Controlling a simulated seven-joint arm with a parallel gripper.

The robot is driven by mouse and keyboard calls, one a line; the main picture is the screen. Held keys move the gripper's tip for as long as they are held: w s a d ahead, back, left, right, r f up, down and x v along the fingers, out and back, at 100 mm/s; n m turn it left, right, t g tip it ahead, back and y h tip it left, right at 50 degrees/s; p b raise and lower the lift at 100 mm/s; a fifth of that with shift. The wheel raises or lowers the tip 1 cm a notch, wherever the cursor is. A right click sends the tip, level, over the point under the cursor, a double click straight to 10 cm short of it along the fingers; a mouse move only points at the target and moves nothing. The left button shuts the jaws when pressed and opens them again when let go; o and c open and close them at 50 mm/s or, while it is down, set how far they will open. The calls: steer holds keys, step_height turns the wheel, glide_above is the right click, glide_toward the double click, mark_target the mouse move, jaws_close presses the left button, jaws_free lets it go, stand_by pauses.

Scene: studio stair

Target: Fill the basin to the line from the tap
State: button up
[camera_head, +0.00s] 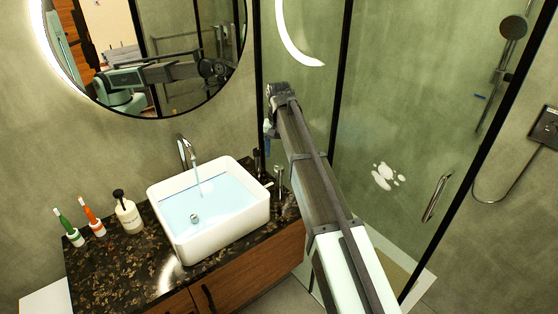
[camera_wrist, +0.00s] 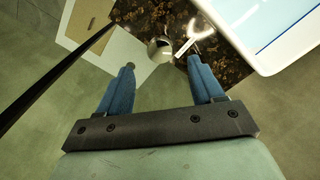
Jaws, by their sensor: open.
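The white rectangular basin (camera_head: 167,222) sits on the dark speckled counter. A chrome tap (camera_head: 184,148) behind it pours a thin stream (camera_head: 198,182) into pale blue water (camera_head: 225,196). A blue line (camera_wrist: 288,28) shows on the basin's inner wall; I cannot tell exactly how the water stands against it. A chrome post (camera_head: 279,178), perhaps the tap's control, stands right of the basin.
A round mirror (camera_head: 165,45) hangs above.

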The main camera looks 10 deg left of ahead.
mark_target(279, 167)
step_height(279, 167, up, 8)
stand_by(0.4)
steer(key=shift+d+f, duration=0.1)
stand_by(3.0)
step_height(279, 167, down, 14)
steer(key=n, duration=1.2)
stand_by(0.4)
steer(key=c, duration=1.1)
